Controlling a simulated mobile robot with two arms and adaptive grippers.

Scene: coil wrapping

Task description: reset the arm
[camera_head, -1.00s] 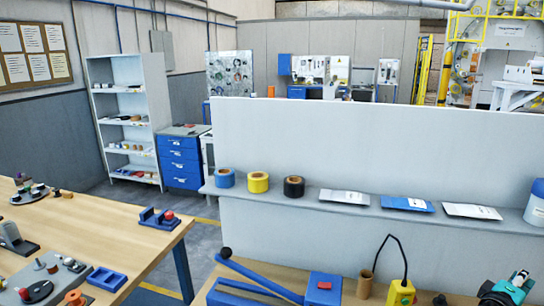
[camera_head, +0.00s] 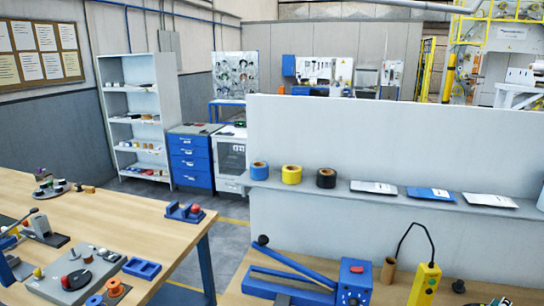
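Neither of my grippers shows in the head view. A blue lever device with a long arm (camera_head: 300,263) lies on the wooden bench at the bottom centre. Its arm slopes up to the left and ends in a black ball knob (camera_head: 263,240). A yellow control box (camera_head: 425,284) with a black cable stands to the right, beside a brown cardboard tube (camera_head: 388,270).
Blue, yellow and black tape rolls (camera_head: 291,174) sit on the grey ledge (camera_head: 345,197) of a white partition (camera_head: 400,140). The left wooden table (camera_head: 130,220) carries a grey fixture plate (camera_head: 75,282) and blue holders (camera_head: 184,212). A floor gap separates the two benches.

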